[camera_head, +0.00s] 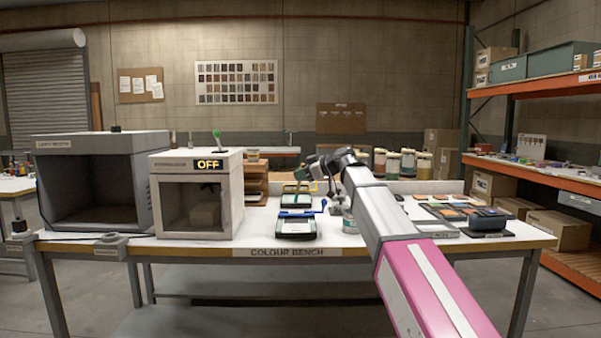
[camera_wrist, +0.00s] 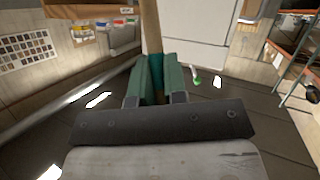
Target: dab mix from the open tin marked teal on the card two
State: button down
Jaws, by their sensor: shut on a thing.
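My gripper (camera_wrist: 155,78) is shut on a pale wooden stick (camera_wrist: 150,26) that stands out past the fingertips in the wrist view. Darker teal shows between the fingers; I cannot tell whether it is part of the held stick. In the head view my gripper (camera_head: 318,166) is small and dark over the back of the bench, and the stick cannot be made out. A pale tin with a teal-green band (camera_head: 350,226) stands on the bench, partly hidden by my arm. Its marking is unreadable. I cannot tell which thing is card two.
A light booth (camera_head: 98,142) and a white cabinet marked OFF (camera_head: 211,163) fill the bench's left. Black-framed devices (camera_head: 297,228) lie mid-bench. Several jars (camera_head: 393,164) stand behind my arm. A dark tray with coloured pieces (camera_head: 462,211) lies at right. Bare bench top shows around these.

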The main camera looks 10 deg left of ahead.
jog(key=shift+f, duration=3.4)
jog(key=shift+r, duration=0.1)
jog(key=shift+r, duration=3.4)
jog(key=shift+s, duration=0.1)
